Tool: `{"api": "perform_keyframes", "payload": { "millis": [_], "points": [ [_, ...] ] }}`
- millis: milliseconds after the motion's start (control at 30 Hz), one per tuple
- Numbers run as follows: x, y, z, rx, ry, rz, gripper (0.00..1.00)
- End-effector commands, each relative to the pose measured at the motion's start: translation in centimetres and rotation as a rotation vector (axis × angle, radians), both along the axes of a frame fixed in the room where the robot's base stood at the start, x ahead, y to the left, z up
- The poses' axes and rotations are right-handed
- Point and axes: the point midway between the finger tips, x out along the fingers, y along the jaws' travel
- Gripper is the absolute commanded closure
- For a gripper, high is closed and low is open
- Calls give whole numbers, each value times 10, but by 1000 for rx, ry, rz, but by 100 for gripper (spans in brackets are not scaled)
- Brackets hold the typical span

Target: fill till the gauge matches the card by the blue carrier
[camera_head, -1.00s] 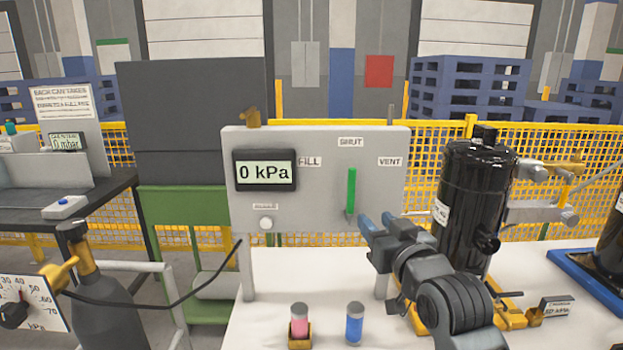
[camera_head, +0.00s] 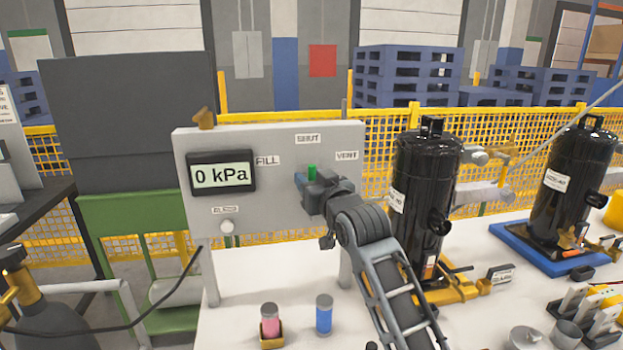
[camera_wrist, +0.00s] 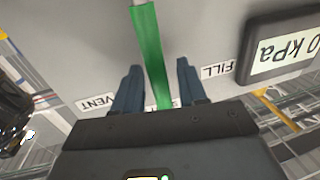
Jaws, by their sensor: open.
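The green lever (camera_head: 312,171) stands upright under the SHUT label on the grey panel (camera_head: 275,180), between FILL and VENT. My gripper (camera_head: 314,187) is at the lever and hides its lower part. In the wrist view the open fingers (camera_wrist: 157,85) stand either side of the lever (camera_wrist: 148,45), with gaps showing. The gauge (camera_head: 221,174) reads 0 kPa. The blue carrier (camera_head: 520,252) at the right holds a black compressor (camera_head: 573,175). A small dark block (camera_head: 581,273) lies at its front edge; I cannot read any card there.
Another black compressor (camera_head: 425,190) stands on a yellow carrier (camera_head: 450,290), with a small card (camera_head: 497,275) beside it, too small to read. Pink (camera_head: 270,322) and blue (camera_head: 324,315) cylinders stand at the bench front. Cups and several upright pieces crowd the front right.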

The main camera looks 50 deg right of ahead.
Motion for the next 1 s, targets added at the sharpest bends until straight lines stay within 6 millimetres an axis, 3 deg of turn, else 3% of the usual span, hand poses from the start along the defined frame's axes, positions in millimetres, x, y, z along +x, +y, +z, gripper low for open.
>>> {"api": "perform_keyframes", "payload": {
  "millis": [233, 667, 1000],
  "points": [
    [1, 0, 0, 0, -1, 0, 58],
    [0, 0, 0, 0, -1, 0, 100],
    [0, 0, 0, 0, -1, 0, 100]
  ]
}}
